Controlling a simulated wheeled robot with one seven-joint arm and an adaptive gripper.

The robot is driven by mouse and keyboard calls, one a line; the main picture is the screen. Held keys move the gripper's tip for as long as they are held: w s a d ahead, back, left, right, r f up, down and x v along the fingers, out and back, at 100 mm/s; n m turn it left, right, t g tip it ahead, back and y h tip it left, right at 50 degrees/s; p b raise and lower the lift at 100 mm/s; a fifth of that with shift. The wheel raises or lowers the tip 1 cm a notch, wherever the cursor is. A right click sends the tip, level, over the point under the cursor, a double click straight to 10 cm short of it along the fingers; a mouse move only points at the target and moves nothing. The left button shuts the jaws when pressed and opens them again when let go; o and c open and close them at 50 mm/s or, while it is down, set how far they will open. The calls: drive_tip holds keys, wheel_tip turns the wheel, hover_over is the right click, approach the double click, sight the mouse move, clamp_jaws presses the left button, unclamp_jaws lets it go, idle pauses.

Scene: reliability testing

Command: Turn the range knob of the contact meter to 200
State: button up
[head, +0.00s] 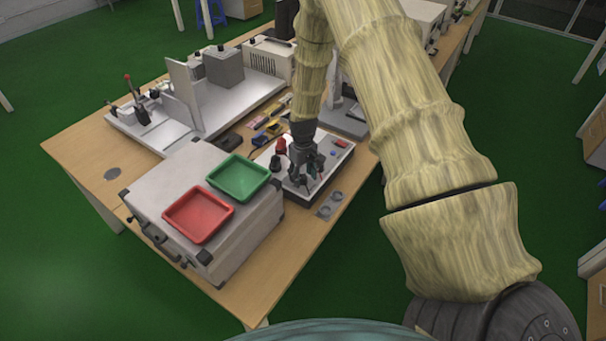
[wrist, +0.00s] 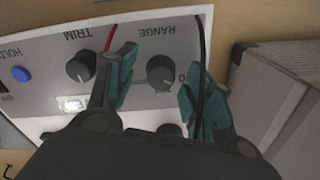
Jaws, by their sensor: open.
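The contact meter (head: 333,151) is a low box with a pale top panel on the wooden table in the head view. In the wrist view its panel (wrist: 60,45) shows upside-down lettering. The RANGE knob (wrist: 161,72) is dark and round, with a "0" legible at its right; the rest of its scale is hidden or too small. My gripper (wrist: 158,90) is open, with one teal-padded finger on each side of the RANGE knob. I cannot tell whether the fingers touch it. My gripper also shows above the panel in the head view (head: 302,178).
The TRIM knob (wrist: 80,67) and a blue button (wrist: 21,74) are left of the gripper. Red and black wires run beside the fingers. A grey case (head: 255,217) carries red (head: 198,214) and green (head: 238,177) trays beside the meter.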

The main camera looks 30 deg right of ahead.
drive_tip(key=shift+f, duration=0.2)
drive_tip(key=shift+c, duration=0.4)
drive_tip(key=c, duration=1)
drive_tip(key=shift+o, duration=0.2)
drive_tip(key=shift+m, duration=0.4)
drive_tip(key=m+b, duration=0.2)
drive_tip(key=m, duration=0.2)
drive_tip(key=shift+m, duration=0.4)
drive_tip(key=m+b, duration=0.1)
drive_tip(key=m, duration=0.5)
